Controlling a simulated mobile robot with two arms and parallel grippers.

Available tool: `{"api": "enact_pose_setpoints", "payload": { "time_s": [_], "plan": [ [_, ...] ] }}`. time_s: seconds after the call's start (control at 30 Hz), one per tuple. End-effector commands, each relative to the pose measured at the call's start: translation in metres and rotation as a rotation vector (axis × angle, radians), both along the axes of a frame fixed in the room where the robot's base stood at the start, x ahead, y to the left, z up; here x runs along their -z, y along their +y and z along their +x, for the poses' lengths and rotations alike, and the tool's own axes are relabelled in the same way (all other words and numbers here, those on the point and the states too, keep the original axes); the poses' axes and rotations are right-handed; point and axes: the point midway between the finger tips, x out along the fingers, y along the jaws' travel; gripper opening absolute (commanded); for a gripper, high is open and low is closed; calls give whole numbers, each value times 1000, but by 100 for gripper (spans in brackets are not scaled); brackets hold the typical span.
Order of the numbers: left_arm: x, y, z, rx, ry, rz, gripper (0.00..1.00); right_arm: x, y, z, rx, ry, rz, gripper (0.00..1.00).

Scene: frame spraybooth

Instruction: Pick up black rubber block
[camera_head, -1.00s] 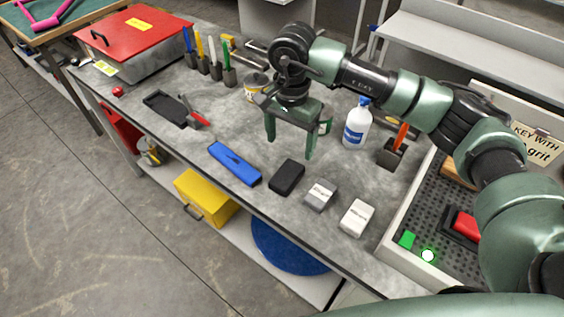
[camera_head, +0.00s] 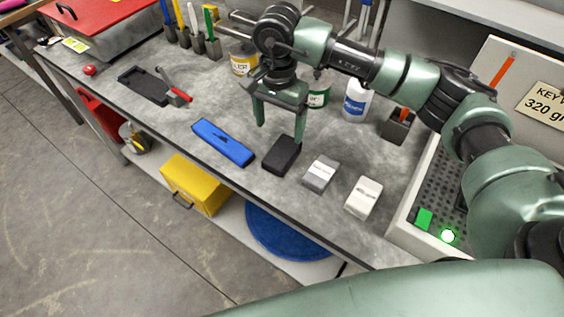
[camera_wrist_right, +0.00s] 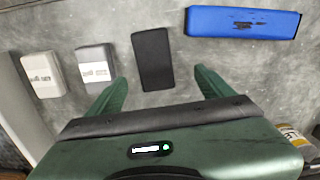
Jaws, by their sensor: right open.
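The black rubber block (camera_head: 281,155) lies flat on the grey bench, near its front edge, between a blue bar and a grey block. It also shows in the right wrist view (camera_wrist_right: 153,59), ahead of and between my two fingers. My right gripper (camera_head: 279,139) is open and empty, with its green fingers pointing down above and just behind the black block. In the right wrist view the fingers of my right gripper (camera_wrist_right: 162,88) stand wide apart, one to each side of the block. My left gripper is not in view.
The blue bar (camera_head: 222,142) lies left of the block; the grey block (camera_head: 320,174) and white block (camera_head: 363,197) lie right. A white bottle (camera_head: 356,101) and a dark holder (camera_head: 397,126) stand behind. A perforated tray (camera_head: 402,226) is at the right. Bench between is clear.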

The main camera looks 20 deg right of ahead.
Motion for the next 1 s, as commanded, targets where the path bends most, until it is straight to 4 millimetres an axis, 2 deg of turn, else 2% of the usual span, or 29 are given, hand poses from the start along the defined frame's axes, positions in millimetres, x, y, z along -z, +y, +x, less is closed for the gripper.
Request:
{"api": "enact_pose_setpoints", "payload": {
  "time_s": [0.03,0.13,0.47,0.6,0.7,0.83,1.0],
  "plan": [
    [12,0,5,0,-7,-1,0,12,0,0,0,0,0,82],
    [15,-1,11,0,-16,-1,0,19,0,0,0,0,0,82],
    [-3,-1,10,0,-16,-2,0,50,-2,-4,0,4,-1,82],
    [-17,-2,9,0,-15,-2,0,70,-6,-10,1,6,0,82],
    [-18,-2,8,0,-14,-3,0,85,-5,-8,0,3,1,82],
    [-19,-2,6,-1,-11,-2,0,93,-5,-7,1,1,-1,82],
    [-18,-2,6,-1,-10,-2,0,93,-5,-7,0,-1,-1,82]
  ]
}}
